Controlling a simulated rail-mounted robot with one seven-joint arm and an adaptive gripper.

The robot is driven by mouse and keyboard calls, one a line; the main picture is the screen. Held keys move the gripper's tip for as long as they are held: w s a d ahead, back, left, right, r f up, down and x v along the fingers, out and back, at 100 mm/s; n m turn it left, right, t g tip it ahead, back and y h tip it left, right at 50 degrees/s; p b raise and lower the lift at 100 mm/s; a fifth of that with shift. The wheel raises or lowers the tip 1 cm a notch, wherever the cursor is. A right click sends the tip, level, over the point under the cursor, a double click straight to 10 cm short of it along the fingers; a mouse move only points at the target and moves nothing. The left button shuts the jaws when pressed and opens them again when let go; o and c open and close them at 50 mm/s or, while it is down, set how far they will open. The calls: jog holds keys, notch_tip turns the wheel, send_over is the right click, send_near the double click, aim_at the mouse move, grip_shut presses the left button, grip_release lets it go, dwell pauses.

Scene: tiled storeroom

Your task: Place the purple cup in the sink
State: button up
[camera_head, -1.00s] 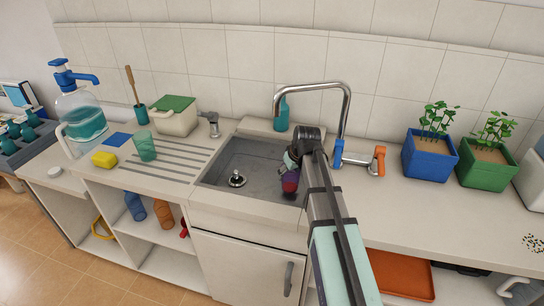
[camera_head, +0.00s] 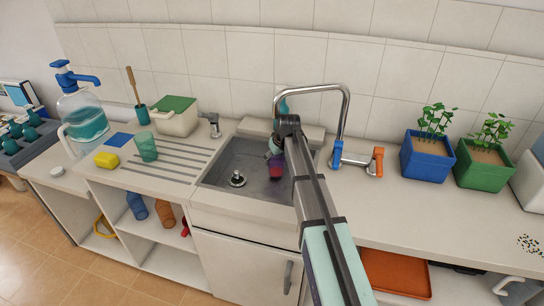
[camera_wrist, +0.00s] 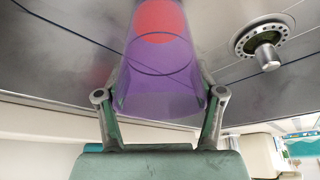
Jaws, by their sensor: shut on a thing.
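The purple cup (camera_wrist: 160,85) is held between the two fingers of my gripper (camera_wrist: 160,96) in the wrist view. It looks see-through, with a red patch at its far end. In the head view the cup (camera_head: 276,170) is small, dark and red-purple, partly hidden by my gripper (camera_head: 274,153). It is over or within the right half of the grey sink basin (camera_head: 222,160). I cannot tell whether it touches the basin floor. The metal drain fitting (camera_head: 237,178) lies left of the cup and also shows in the wrist view (camera_wrist: 265,48).
A tall faucet (camera_head: 345,110) arches over the sink's back right, close to my arm. A green glass (camera_head: 146,147) and yellow sponge (camera_head: 107,160) sit on the left counter. The basin's left half is clear apart from the drain.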

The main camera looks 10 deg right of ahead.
jog(key=shift+w+a+r, duration=0.1)
jog(key=shift+w+a, duration=0.1)
jog(key=shift+w, duration=0.4)
jog(key=shift+w+a, duration=0.15)
jog(key=shift+w, duration=0.4)
jog(key=shift+w+a+f+p, duration=0.1)
jog(key=shift+w+f+p, duration=0.1)
jog(key=shift+p, duration=0.2)
jog(key=shift+s+f, duration=0.1)
jog(key=shift+f, duration=0.4)
jog(key=shift+f, duration=0.1)
jog(key=o, duration=0.8)
jog(key=shift+r, duration=0.2)
jog(key=shift+s+r+b, duration=0.35)
jog(key=shift+r, duration=0.1)
jog(key=s+d, duration=0.1)
jog(key=s, duration=0.2)
jog(key=s+d+b, duration=0.1)
jog(key=s, duration=0.3)
jog(key=s+d+b, duration=0.1)
jog(key=s+d, duration=0.1)
jog(key=s, duration=0.2)
jog(key=shift+d, duration=0.1)
